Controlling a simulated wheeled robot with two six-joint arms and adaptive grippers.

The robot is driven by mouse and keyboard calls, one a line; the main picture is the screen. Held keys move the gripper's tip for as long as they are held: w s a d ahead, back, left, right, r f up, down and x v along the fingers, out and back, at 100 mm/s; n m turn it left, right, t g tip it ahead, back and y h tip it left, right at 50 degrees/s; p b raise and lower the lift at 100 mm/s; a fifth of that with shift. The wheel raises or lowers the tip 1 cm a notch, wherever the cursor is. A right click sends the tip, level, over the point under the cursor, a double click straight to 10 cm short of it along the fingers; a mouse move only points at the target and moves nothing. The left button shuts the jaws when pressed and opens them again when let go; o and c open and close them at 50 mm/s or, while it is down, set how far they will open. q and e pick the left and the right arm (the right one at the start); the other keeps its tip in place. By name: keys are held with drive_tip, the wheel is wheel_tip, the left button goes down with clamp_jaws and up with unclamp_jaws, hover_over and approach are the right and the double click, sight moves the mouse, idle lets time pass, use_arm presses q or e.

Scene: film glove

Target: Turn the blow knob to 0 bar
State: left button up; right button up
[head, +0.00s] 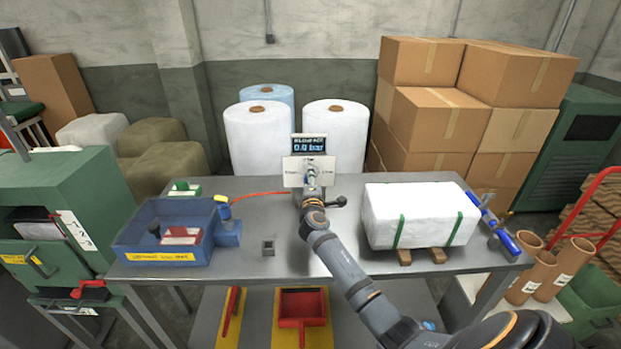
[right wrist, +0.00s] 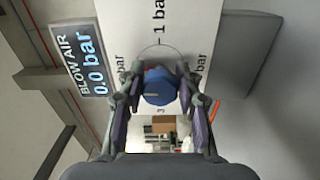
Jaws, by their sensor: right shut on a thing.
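The blue blow knob (right wrist: 159,87) sits on a white dial plate (right wrist: 180,25) in the right wrist view. My right gripper (right wrist: 159,80) is shut on it, one finger on each side. The plate has a "1 bar" mark and other bar marks partly hidden by the fingers. The display (right wrist: 82,68) beside it reads "BLOW AIR 0.0 bar". In the head view the display (head: 309,143) also reads 0.0 bar, above the plate (head: 292,172) at the table's back. My right gripper covers most of the knob there, and its pointer cannot be made out. My left gripper is not in view.
A wrapped white block (head: 420,213) lies on the right of the grey table (head: 290,245). A red hose (head: 258,196) runs left from the panel.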

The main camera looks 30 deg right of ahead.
drive_tip(key=shift+n, duration=0.4)
drive_tip(key=o, duration=1.2)
drive_tip(key=v, duration=1.2)
drive_tip(key=shift+d, duration=0.1)
